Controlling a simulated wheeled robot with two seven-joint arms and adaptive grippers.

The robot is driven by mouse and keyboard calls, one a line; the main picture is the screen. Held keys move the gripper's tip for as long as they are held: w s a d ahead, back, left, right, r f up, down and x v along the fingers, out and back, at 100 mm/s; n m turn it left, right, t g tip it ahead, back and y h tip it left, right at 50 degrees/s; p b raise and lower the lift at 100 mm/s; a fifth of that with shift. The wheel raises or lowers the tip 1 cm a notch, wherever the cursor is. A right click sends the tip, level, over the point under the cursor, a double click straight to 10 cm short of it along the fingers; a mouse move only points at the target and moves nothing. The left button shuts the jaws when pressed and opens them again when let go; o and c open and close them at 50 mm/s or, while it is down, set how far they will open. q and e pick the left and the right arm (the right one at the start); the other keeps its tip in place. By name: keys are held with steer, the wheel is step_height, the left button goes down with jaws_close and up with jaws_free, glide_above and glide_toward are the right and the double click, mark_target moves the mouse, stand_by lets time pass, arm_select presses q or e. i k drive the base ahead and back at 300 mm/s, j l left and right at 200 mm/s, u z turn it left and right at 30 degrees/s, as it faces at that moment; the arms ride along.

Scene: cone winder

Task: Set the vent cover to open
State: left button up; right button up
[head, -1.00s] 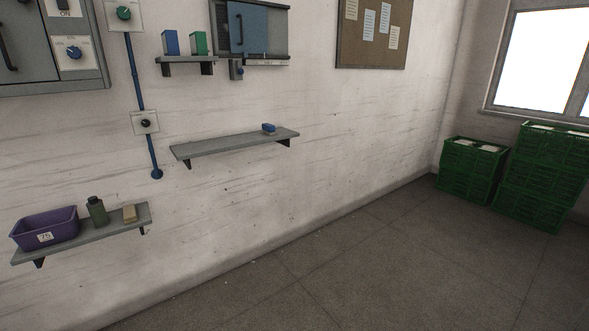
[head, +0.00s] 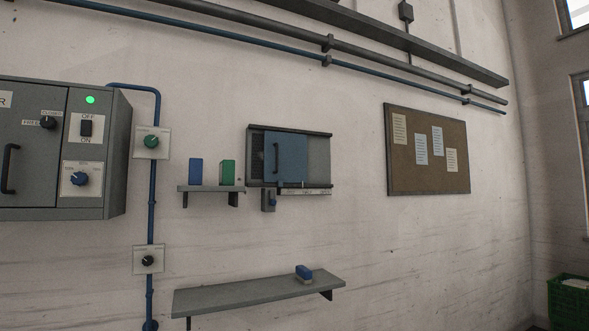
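The vent cover (head: 290,158) is a blue sliding panel with a dark upright handle, set in a grey wall-mounted frame (head: 319,160) near the middle of the head view. It stands around the middle of the frame. A strip of dark grille shows to its left and a plain grey face to its right. A pale label strip (head: 305,191) sits under the frame, too small to read. A small grey box with a dark blue knob (head: 269,200) is below the frame's left part. Neither of my grippers is in view.
A small shelf (head: 211,188) with a blue box and a green box is left of the vent. A longer shelf (head: 250,295) below holds a blue block. A grey control cabinet (head: 117,150) is at left, a notice board (head: 428,150) at right.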

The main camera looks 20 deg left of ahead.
mark_target(285, 153)
steer(key=i, duration=0.55)
steer(key=i+l+u, duration=0.1)
steer(key=i, duration=0.45)
steer(key=i+l+u, duration=0.15)
steer(key=i, duration=0.25)
steer(key=i+l+u, duration=0.2)
steer(key=i, duration=0.2)
